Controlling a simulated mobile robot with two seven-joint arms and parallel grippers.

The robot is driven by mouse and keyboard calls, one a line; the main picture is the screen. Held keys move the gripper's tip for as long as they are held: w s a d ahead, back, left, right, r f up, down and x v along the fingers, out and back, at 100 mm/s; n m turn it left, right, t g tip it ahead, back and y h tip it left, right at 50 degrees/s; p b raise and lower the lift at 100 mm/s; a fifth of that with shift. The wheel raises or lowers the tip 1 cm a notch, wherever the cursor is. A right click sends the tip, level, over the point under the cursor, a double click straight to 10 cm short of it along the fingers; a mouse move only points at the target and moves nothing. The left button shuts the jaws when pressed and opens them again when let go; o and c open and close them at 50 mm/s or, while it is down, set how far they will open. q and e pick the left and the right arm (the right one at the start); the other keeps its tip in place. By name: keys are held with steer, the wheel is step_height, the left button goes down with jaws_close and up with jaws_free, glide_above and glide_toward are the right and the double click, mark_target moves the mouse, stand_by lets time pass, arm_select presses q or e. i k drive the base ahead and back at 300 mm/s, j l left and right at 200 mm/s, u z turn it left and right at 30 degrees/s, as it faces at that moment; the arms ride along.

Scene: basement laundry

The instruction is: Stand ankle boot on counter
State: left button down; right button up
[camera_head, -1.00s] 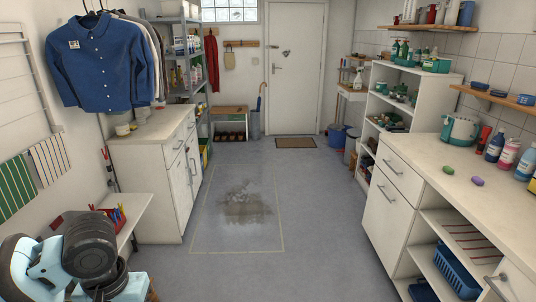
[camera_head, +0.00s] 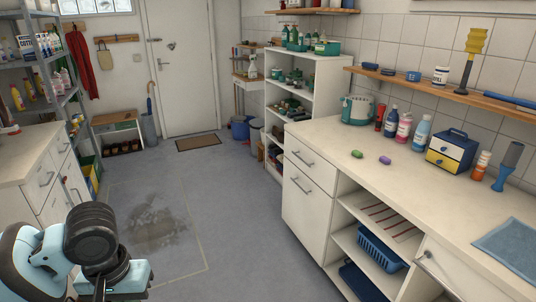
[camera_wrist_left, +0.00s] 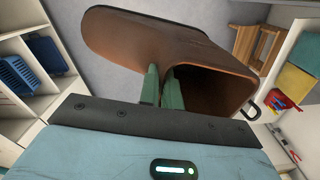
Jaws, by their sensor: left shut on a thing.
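The brown ankle boot (camera_wrist_left: 130,38) shows large in the left wrist view, with its dark opening turned towards the camera on the right. The green fingers of my left gripper (camera_wrist_left: 159,88) are close together on the boot at the edge of its opening. The fingertips are partly hidden by the boot, and the boot is tilted and off the floor. In the head view my left arm is at the lower left, and neither its fingers nor the boot show. The white counter (camera_head: 440,190) runs along the right side. My right gripper is not in view.
The counter's middle front is clear. Open shelves hold a blue basket (camera_head: 381,247).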

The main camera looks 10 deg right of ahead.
mark_target(434, 197)
steer(key=i+z, duration=0.6)
steer(key=z, duration=0.25)
steer(key=i+z, duration=0.4)
steer(key=i+l+z, duration=0.1)
steer(key=z, duration=1.25)
steer(key=i, duration=0.95)
